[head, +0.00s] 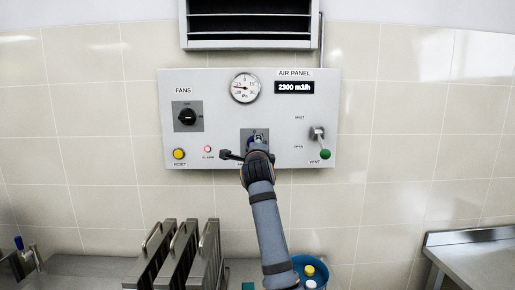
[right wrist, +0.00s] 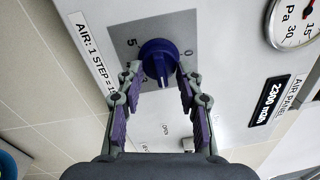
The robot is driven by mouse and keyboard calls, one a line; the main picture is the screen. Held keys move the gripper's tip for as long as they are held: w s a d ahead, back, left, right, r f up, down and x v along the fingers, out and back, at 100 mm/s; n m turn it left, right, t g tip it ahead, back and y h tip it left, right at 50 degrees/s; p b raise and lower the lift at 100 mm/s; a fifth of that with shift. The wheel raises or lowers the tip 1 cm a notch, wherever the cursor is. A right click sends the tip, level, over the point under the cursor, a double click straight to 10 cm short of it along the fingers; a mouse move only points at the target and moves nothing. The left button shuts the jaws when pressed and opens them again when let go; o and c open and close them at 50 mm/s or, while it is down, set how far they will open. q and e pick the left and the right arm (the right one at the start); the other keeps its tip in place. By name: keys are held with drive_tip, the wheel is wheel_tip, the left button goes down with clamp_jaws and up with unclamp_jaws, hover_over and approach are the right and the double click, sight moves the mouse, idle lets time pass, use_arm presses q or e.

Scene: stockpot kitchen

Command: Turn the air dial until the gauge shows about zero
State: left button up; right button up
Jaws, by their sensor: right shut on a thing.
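The air dial (right wrist: 159,60) is a round blue-purple knob on a grey plate marked with numbers. My right gripper (right wrist: 160,76) is shut on it, one finger on each side. In the head view my right gripper (head: 254,152) covers most of the dial. The round white gauge (head: 245,88), marked Pa, sits above; its needle points roughly left, though the exact reading is too small to tell. The gauge is only partly in the right wrist view (right wrist: 296,18). My left gripper is not in view.
The air panel (head: 225,120) also carries a 2300 m3/h display (head: 294,87), a black fans knob (head: 187,117), a yellow reset button (head: 179,154) and a green-ended vent lever (head: 324,153). Metal filter plates (head: 180,255) and a blue bucket (head: 315,268) stand below.

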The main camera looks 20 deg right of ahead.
drive_tip(key=shift+r, duration=0.5)
drive_tip(key=o, duration=0.9)
drive_tip(key=shift+w+a+f, duration=0.1)
drive_tip(key=shift+w, duration=0.1)
drive_tip(key=shift+o, duration=1.4)
drive_tip(key=shift+w+a+f, duration=0.1)
drive_tip(key=shift+w+f, duration=0.15)
drive_tip(key=shift+w, duration=0.05)
drive_tip(key=v, duration=0.7)
drive_tip(key=shift+s, duration=0.45)
drive_tip(key=shift+f, duration=0.1)
drive_tip(key=shift+w, duration=0.1)
